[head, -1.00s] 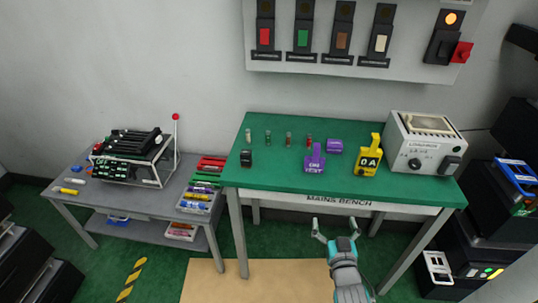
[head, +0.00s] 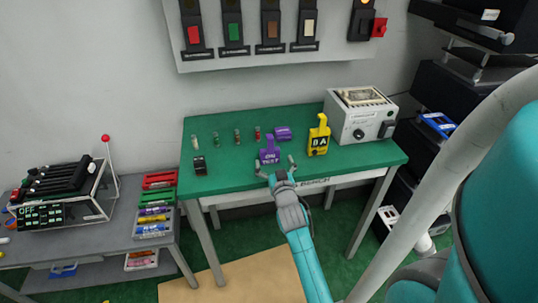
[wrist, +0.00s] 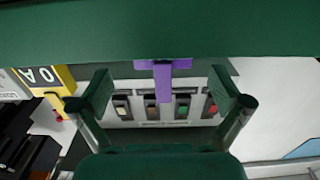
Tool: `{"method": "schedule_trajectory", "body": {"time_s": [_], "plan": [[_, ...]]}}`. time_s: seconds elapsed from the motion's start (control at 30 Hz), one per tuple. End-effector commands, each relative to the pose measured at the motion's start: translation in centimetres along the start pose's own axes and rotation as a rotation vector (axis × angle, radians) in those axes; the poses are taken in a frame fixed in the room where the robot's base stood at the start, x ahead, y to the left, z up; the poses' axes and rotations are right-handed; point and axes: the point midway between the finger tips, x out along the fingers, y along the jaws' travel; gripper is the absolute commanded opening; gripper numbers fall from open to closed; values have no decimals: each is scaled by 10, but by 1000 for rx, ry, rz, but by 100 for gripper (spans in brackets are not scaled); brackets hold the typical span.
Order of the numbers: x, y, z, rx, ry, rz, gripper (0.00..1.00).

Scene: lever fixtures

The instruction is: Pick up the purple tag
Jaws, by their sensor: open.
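The purple tag (head: 269,152) stands upright near the front edge of the green bench, its lettering facing front. In the wrist view, which looks upside down, the purple tag (wrist: 162,82) shows in the middle, between the two fingers. My gripper (head: 277,167) is at the bench's front edge, just in front of the tag. It is open, with the fingers spread to either side in the wrist view (wrist: 162,92). I cannot tell from these views whether a finger touches the tag.
A flat purple block (head: 283,132) lies behind the purple tag. Small fuses (head: 237,136) and a black switch (head: 200,165) are to the left.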

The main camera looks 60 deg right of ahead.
Motion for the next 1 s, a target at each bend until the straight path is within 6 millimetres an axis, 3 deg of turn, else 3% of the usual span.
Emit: {"method": "schedule_trajectory", "body": {"time_s": [0.4,0.73,0.9,1.0], "plan": [[47,-4,0,0,1,0,100],[51,-4,1,-1,0,0,100],[51,-4,0,-1,0,0,57],[51,-4,0,-1,0,0,37]]}}
